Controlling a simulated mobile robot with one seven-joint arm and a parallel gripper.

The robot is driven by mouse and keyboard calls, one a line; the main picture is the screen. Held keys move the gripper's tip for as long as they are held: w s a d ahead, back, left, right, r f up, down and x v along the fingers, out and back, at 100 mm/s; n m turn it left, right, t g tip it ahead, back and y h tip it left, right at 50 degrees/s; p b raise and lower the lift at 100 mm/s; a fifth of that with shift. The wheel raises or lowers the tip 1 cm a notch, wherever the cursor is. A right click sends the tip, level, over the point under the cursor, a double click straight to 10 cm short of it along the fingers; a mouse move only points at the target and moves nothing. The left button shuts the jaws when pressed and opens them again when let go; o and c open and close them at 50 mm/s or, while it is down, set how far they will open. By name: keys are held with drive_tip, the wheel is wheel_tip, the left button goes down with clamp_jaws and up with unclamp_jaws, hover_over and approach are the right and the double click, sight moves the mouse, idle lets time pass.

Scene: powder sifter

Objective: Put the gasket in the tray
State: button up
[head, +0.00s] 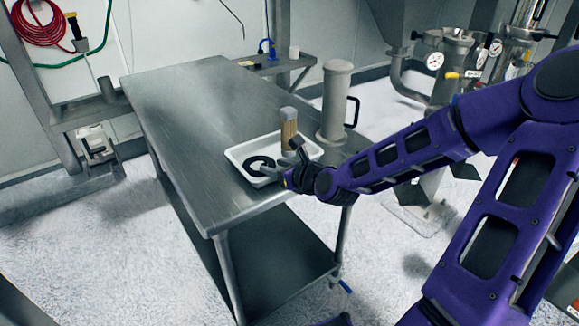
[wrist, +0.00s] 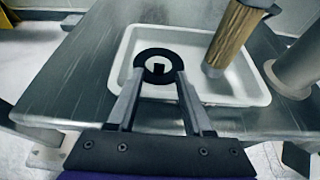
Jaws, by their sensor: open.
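The gasket (head: 252,162) is a flat black ring at the left part of the white tray (head: 237,157). In the wrist view the gasket (wrist: 157,53) appears inside the tray (wrist: 262,97), with a small dark piece showing in its hole. My gripper (head: 277,174) is over the tray's front side. In the wrist view my gripper (wrist: 160,80) has its two fingers apart, with the tips at the near edge of the gasket. I cannot tell whether they touch it. The fingertips hide part of the ring's near edge.
A brush with a wooden handle (head: 289,130) stands upright in the tray, right of the gasket. A grey metal cylinder with a black handle (head: 335,105) stands right of the tray. The steel table (head: 185,110) is clear to the left and back.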

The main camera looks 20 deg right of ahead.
drive_tip(key=b+v, duration=0.1)
drive_tip(key=v, duration=0.6)
drive_tip(key=shift+s, duration=0.2)
drive_tip(key=shift+r, duration=0.1)
